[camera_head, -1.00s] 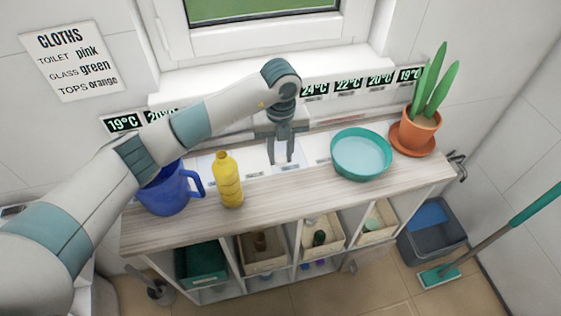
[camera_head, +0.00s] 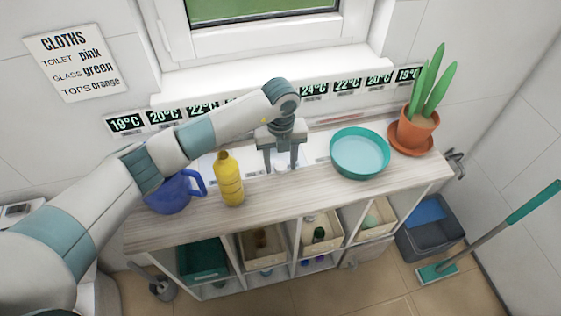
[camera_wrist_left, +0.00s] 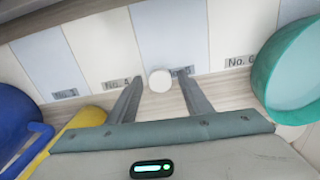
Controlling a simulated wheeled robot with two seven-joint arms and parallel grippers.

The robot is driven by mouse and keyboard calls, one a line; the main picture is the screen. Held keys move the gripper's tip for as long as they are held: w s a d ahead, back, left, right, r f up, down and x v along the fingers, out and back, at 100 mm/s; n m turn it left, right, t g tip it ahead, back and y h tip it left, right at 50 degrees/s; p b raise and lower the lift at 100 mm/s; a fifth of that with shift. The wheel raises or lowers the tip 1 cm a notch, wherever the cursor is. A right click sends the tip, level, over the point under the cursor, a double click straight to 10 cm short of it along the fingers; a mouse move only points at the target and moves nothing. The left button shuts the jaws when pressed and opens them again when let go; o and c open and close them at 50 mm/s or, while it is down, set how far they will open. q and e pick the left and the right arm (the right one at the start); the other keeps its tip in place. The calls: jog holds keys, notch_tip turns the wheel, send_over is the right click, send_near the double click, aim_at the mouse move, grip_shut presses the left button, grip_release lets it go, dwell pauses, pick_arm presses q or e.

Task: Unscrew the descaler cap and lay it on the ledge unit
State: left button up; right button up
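The yellow bottle (camera_head: 229,181), which I take to be the descaler, stands upright on the wooden top of the ledge unit (camera_head: 210,216). No white cap shows on its top. My left gripper (camera_head: 281,166) is open above the cap, with one finger on each side and gaps between. In the wrist view the bottle (camera_wrist_left: 80,124) is partly hidden by my gripper. My right gripper is not in view.
A blue jug (camera_head: 172,194) stands left of the bottle, partly behind my arm. A teal bowl (camera_head: 361,150) stands close on the right, then a potted plant (camera_head: 418,130). The front strip of the wooden top is clear. Bins (camera_head: 263,254) fill shelves below.

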aim_at(281, 165)
pick_arm(q)
jog(key=shift+r, duration=0.1)
jog(key=shift+r, duration=0.3)
notch_tip(281, 165, up, 12)
jog(key=b, duration=0.4)
jog(key=shift+f+b, duration=0.2)
jog(key=shift+b, duration=0.15)
dwell(0.4)
